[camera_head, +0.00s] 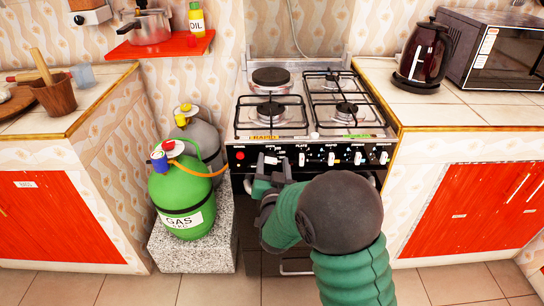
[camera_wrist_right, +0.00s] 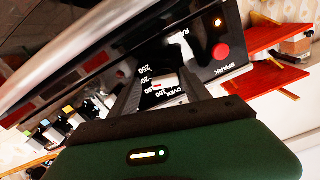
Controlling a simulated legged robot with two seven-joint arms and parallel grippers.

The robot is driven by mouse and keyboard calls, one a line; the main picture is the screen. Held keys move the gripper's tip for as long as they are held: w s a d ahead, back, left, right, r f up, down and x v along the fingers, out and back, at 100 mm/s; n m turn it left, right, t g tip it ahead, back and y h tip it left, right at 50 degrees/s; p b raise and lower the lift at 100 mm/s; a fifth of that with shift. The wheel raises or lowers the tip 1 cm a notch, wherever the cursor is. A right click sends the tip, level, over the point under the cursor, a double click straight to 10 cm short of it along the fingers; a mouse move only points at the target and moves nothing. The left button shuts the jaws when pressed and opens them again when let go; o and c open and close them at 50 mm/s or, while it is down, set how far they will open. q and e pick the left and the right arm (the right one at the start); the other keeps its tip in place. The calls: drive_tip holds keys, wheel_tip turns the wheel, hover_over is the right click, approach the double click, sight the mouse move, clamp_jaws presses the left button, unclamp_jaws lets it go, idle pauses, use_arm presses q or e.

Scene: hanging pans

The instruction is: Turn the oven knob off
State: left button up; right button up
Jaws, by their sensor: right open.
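The stove (camera_head: 310,108) stands in the middle of the head view, with a black control panel (camera_head: 345,165) and a row of white knobs. The oven knob (camera_head: 270,160) is near the panel's left end, partly hidden by my right gripper (camera_head: 271,171). In the right wrist view, my gripper (camera_wrist_right: 160,92) is open, its fingers on either side of the area marked OVEN and temperature numbers. A pale knob part (camera_wrist_right: 156,87) shows between the fingers. I cannot tell whether they touch it or its exact setting. My left gripper is not in view.
A red button (camera_head: 240,155) sits left of the oven knob. A green gas bottle (camera_head: 182,192) with an orange hose stands left of the stove on a stone block (camera_head: 190,259). Counters flank the stove; a kettle (camera_head: 424,54) stands on the right one.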

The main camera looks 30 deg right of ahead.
drive_tip(key=shift+a+r, duration=0.25)
drive_tip(key=shift+a, duration=0.4)
drive_tip(key=shift+c, duration=2.4)
drive_tip(key=shift+s+d, duration=0.1)
drive_tip(key=shift+d, duration=0.2)
clamp_jaws()
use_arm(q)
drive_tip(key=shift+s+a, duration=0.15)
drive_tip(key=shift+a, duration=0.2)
use_arm(e)
drive_tip(key=shift+a, duration=0.1)
